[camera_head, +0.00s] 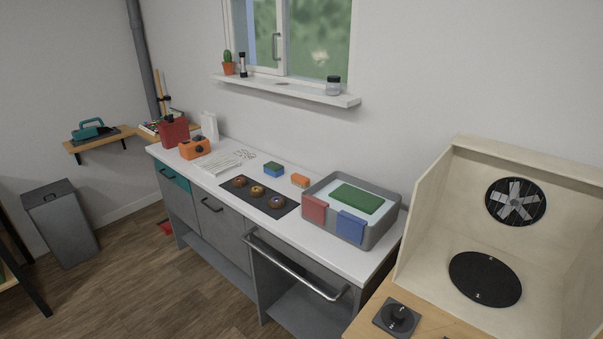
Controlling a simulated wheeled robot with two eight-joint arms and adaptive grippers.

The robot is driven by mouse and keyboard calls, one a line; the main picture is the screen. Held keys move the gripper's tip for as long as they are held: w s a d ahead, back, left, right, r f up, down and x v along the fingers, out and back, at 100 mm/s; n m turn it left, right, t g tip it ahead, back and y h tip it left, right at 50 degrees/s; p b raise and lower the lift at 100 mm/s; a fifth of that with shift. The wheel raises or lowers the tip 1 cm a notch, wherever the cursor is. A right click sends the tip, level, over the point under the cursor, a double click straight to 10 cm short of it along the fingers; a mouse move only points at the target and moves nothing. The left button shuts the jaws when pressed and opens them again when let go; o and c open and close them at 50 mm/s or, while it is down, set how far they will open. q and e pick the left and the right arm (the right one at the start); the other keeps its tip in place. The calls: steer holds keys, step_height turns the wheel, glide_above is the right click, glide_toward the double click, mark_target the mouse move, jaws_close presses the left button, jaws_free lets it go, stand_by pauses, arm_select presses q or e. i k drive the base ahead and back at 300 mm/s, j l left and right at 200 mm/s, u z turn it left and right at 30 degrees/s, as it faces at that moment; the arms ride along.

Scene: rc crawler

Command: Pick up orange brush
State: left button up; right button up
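A small orange block-like thing with a paler lower side, which looks like the orange brush (300,180), lies on the white counter. It sits between a blue sponge with a green top (273,170) and a grey tub (378,234). It is too small to make out bristles clearly. Neither of my grippers is in view.
A black mat (278,211) with several round brown parts lies in front of the brush. The tub holds water and a green block (357,198); red and blue cloths (351,226) hang over its rim. An orange box (195,149) and red canister (174,133) stand farther left.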

mark_target(299, 180)
steer(key=i+j+z, duration=0.1)
steer(key=i+j, duration=0.15)
steer(key=i+j+z, duration=0.1)
steer(key=i+j, duration=0.45)
steer(key=j, duration=0.15)
steer(key=i+j+z, duration=0.25)
steer(key=i+j, duration=0.2)
steer(key=j, duration=0.25)
steer(key=i+j+z, duration=0.1)
steer(key=j, duration=0.25)
steer(key=i+j+z, duration=0.1)
steer(key=i+j, duration=0.2)
steer(key=j, duration=0.1)
